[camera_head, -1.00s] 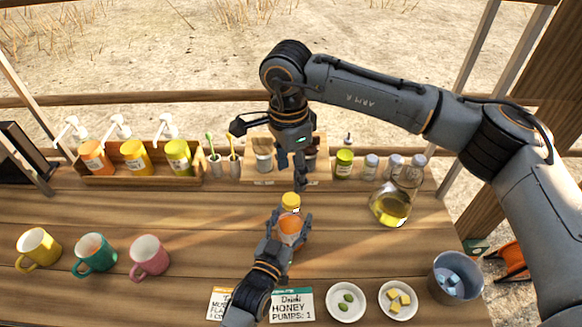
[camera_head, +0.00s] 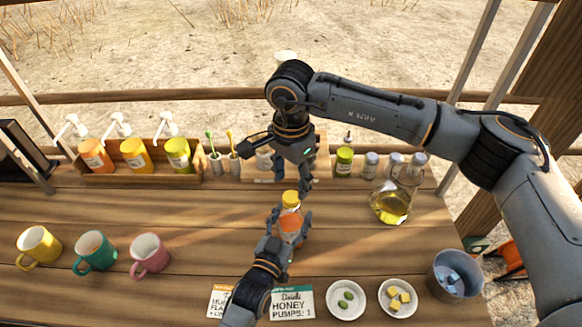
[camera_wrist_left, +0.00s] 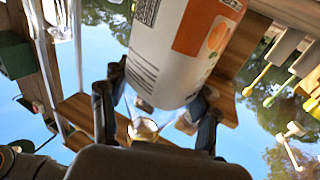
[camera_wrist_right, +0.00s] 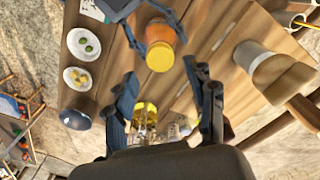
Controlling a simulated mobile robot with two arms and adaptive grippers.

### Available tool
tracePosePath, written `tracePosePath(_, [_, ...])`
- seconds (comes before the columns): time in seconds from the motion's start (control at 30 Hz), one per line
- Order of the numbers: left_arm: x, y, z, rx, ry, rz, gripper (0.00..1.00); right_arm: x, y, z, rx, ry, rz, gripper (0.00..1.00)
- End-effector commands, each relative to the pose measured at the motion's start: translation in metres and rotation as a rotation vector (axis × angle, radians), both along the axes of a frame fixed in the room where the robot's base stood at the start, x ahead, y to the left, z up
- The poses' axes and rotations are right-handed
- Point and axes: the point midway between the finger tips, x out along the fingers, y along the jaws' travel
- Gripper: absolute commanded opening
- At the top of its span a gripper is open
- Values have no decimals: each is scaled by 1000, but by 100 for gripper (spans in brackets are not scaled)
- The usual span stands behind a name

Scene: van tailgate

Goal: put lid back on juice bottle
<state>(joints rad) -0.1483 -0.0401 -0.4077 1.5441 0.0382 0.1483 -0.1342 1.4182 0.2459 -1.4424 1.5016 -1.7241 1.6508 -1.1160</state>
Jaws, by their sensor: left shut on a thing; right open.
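The juice bottle (camera_head: 290,222) is orange with a yellow lid (camera_head: 291,198) at its top. My left gripper (camera_head: 288,229) is shut around the bottle body and holds it roughly upright. In the left wrist view the bottle's white and orange label (camera_wrist_left: 185,45) fills the top, between the fingers. The yellow lid also shows in the right wrist view (camera_wrist_right: 160,57), on the bottle's top; I cannot tell whether it is fully seated. My right gripper (camera_head: 304,187) is open and empty, just above and behind the lid, apart from it.
A rack with several pump bottles (camera_head: 136,155) and another wooden rack (camera_head: 322,150) stand at the back. A glass carafe (camera_head: 391,205) is to the right. Mugs (camera_head: 94,254) stand at the left; small plates (camera_head: 345,299), cards (camera_head: 292,304) and a grey bucket (camera_head: 455,277) at the front.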

Motion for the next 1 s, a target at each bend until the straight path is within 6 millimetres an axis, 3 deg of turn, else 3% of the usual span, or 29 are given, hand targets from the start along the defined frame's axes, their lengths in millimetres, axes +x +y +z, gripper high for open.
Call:
tracePosePath(0.1, [0,0,-1,0,1,0,0,-1,0,-19,1,2,-1,55])
tracePosePath(0.3, [0,0,-1,0,1,0,0,0,0,-39,0,0,-1,55])
tracePosePath(0.67, [0,0,-1,0,1,0,0,0,0,-44,0,-1,-1,55])
tracePosePath(0.93, [0,0,-1,0,1,0,0,0,0,-43,0,-1,-1,2])
tracePosePath(1.0, [0,0,-1,0,1,0,0,0,0,-43,0,-1,-1,0])
